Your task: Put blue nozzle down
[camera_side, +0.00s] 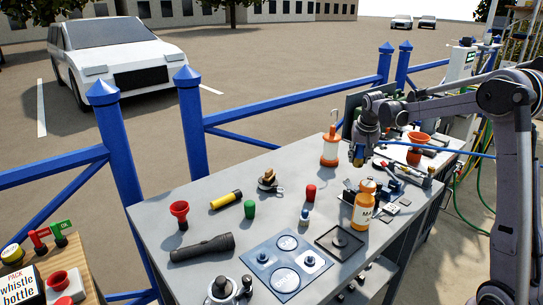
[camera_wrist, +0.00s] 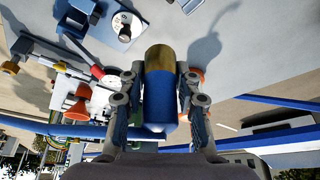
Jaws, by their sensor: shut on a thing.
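The blue nozzle (camera_wrist: 160,105) is a blue cylinder with a dull brass end. In the wrist view it sits between the two fingers of my gripper (camera_wrist: 158,88), which is shut on it. In the side view my gripper (camera_side: 362,146) hangs above the back right part of the grey bench (camera_side: 225,188). The nozzle shows small below it (camera_side: 358,158), apart from the bench top, with its brass end downward. The fingers partly hide the nozzle in the side view.
An orange bottle with a hook (camera_side: 330,148) stands left of my gripper. An orange-capped bottle (camera_side: 363,207) stands in front. A blue-grey panel (camera_side: 262,258) lies at the front. Bare bench shows between the objects.

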